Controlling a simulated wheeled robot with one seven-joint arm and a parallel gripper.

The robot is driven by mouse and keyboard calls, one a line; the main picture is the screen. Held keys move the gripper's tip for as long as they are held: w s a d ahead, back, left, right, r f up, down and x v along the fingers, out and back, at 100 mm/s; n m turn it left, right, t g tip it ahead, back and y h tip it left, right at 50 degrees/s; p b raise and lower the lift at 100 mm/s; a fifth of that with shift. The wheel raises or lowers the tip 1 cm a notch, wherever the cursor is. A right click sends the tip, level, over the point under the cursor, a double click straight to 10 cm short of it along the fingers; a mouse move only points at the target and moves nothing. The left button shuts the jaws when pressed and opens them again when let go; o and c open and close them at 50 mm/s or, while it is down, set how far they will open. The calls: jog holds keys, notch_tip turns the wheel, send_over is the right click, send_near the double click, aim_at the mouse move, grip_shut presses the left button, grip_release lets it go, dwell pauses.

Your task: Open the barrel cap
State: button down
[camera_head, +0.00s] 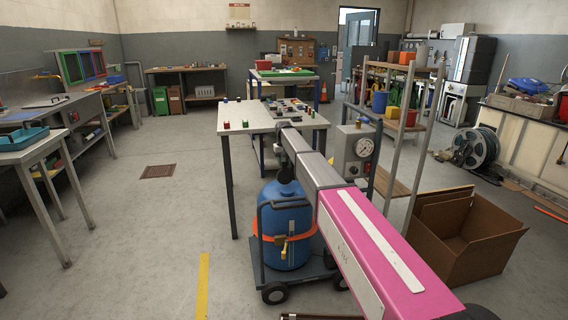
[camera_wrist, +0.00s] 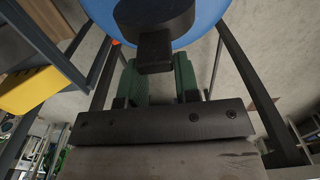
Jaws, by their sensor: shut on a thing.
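The blue barrel (camera_head: 286,215) stands upright on a small dark cart with an orange strap around it. Its top shows at the upper edge of the wrist view (camera_wrist: 205,22). The black cap (camera_wrist: 153,22) has a block-shaped grip that sticks out toward the wrist camera. My gripper (camera_wrist: 158,64) has green fingers, one on each side of this grip, and is shut on it. In the head view my arm reaches to the barrel top, and the dark cap area (camera_head: 286,174) is small and partly hidden by the arm. The cap appears seated on the barrel.
A worktable (camera_head: 262,118) with small coloured parts stands just behind the barrel. A shelf rack (camera_head: 428,135) and a gauge box (camera_head: 356,150) are to its right. An open cardboard box (camera_head: 485,245) lies at the right front.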

jog(key=shift+w+f, duration=0.1)
dwell(0.3)
jog(key=c, duration=0.8)
grip_release()
jog(key=shift+c, duration=0.2)
notch_tip(320, 180, up, 11)
jog(key=shift+f, duration=0.1)
